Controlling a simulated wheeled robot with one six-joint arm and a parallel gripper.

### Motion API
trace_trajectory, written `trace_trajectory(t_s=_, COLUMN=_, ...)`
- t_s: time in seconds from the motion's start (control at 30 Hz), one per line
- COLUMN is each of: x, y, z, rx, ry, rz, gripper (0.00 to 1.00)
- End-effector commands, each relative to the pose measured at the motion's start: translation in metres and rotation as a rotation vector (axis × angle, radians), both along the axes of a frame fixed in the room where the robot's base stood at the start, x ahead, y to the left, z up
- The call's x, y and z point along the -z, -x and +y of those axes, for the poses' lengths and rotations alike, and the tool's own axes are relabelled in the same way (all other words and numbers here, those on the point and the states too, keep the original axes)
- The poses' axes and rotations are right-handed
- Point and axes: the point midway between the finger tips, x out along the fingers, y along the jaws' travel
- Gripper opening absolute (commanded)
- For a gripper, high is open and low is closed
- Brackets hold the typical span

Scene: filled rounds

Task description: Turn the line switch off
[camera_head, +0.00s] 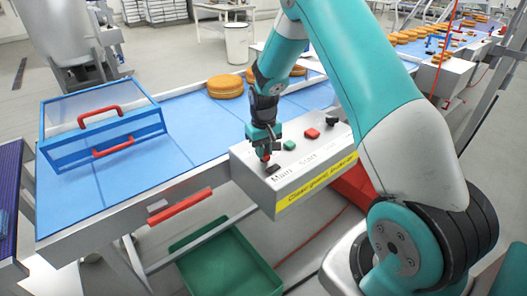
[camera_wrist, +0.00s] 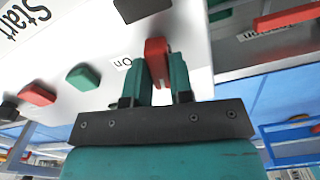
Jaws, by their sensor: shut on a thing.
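The line switch shows in the wrist view as a small red lever (camera_wrist: 156,50) on the pale control box, with an "On" label beside it. My gripper (camera_wrist: 160,75) has its two teal fingers closed on either side of this lever. In the head view my gripper (camera_head: 265,150) reaches down to the near-left end of the control box (camera_head: 255,183), and only a bit of red shows at its fingertips. The word "Main" is printed close by. The fingers hide the lever's base, so its exact tilt is hard to tell.
A green button (camera_head: 289,145), a red button (camera_head: 312,133) and a black knob (camera_head: 333,121) share the box top. A dark plate (camera_head: 273,169) lies near the gripper. A blue-framed guard (camera_head: 60,148) with red handles stands left on the blue conveyor (camera_head: 190,135); round cakes (camera_head: 226,88) lie behind.

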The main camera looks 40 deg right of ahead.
Motion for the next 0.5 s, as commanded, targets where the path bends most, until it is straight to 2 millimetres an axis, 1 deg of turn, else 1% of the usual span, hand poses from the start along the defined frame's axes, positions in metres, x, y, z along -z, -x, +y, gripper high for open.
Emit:
trace_trajectory(t_s=0.2, x=-0.0011, y=-0.0011, z=-0.0004, rx=-0.119, ry=0.001, rz=-0.004, gripper=0.0)
trace_trajectory(t_s=0.5, x=-0.0014, y=-0.001, z=-0.0005, rx=-0.194, ry=0.001, rz=-0.004, gripper=0.0)
